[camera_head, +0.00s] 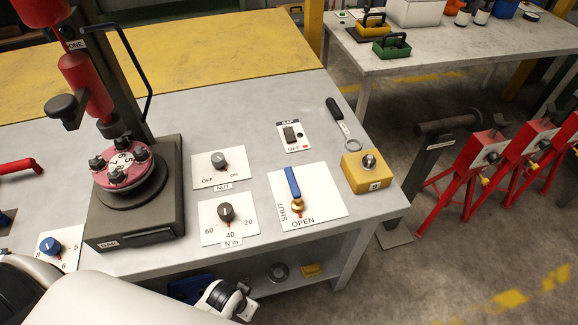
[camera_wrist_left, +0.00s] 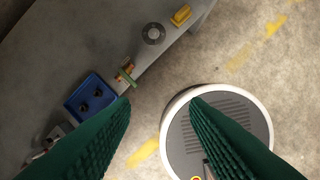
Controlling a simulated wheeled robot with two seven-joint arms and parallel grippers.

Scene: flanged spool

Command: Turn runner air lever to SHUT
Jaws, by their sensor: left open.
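The runner air lever has a blue handle (camera_head: 292,182) on a brass valve body (camera_head: 298,205), mounted on a white plate (camera_head: 325,190). The plate reads SHUT along its left side and OPEN along its front edge. The handle points away from me, toward the back of the plate, and a small red mark sits on the OPEN side of the valve. Nothing touches the lever. My left gripper (camera_wrist_left: 160,102) shows as two green ribbed fingers, apart and empty, low beside the bench's lower shelf. Its fingers are not clear in the head view. My right gripper is not seen.
Knob plates (camera_head: 229,221) lie left of the lever, beside the spool fixture (camera_head: 125,185). A yellow block (camera_head: 364,173) and a dark-handled tool (camera_head: 344,122) lie to its right. The lower shelf holds a blue tray (camera_wrist_left: 91,98). Red stands (camera_head: 480,165) are at right.

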